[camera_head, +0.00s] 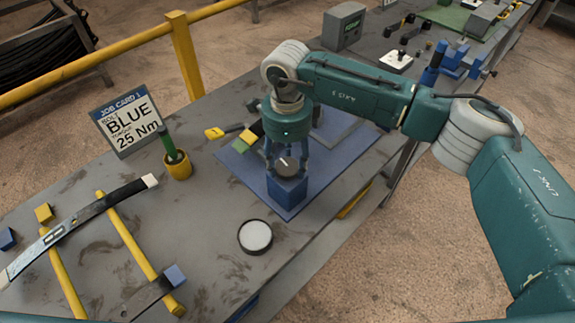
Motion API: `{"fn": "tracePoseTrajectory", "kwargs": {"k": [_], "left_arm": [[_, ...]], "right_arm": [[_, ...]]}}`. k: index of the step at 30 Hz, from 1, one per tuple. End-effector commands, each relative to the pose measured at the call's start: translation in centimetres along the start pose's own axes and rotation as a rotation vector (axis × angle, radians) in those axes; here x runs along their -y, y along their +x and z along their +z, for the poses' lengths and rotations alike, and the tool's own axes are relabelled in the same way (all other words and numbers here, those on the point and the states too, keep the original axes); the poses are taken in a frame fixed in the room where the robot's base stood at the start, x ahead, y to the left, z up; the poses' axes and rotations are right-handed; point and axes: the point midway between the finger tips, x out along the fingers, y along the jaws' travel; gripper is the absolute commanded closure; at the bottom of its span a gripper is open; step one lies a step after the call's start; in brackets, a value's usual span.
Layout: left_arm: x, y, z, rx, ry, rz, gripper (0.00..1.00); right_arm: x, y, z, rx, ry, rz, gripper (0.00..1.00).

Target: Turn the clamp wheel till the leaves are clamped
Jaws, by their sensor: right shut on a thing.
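My right gripper (287,163) points straight down on the blue mat (241,159) and is shut on the dark round clamp wheel (286,166). The wheel sits on top of a blue block-shaped clamp base (288,190), with the fingers on either side of it. A long curved dark leaf (75,224) with pale ends lies at the left across two yellow bars (138,250). Whether any leaves are in the clamp is hidden by my gripper and arm. My left gripper is not in view.
A job card (127,123) reads BLUE, 25 Nm. Beside it a green-handled tool stands in a yellow cup (178,165). A round white-topped dish (255,237) lies in front of the mat. A grey box (344,26) and blue fixtures (452,61) stand farther back. A yellow rail runs behind.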

Motion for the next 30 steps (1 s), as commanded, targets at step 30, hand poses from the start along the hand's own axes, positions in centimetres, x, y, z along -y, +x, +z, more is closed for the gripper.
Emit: {"fn": "tracePoseTrajectory", "kwargs": {"k": [30], "left_arm": [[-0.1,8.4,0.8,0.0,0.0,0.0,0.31]], "right_arm": [[0.2,-0.1,0.2,0.007,0.6,-0.003,0.76]]}}
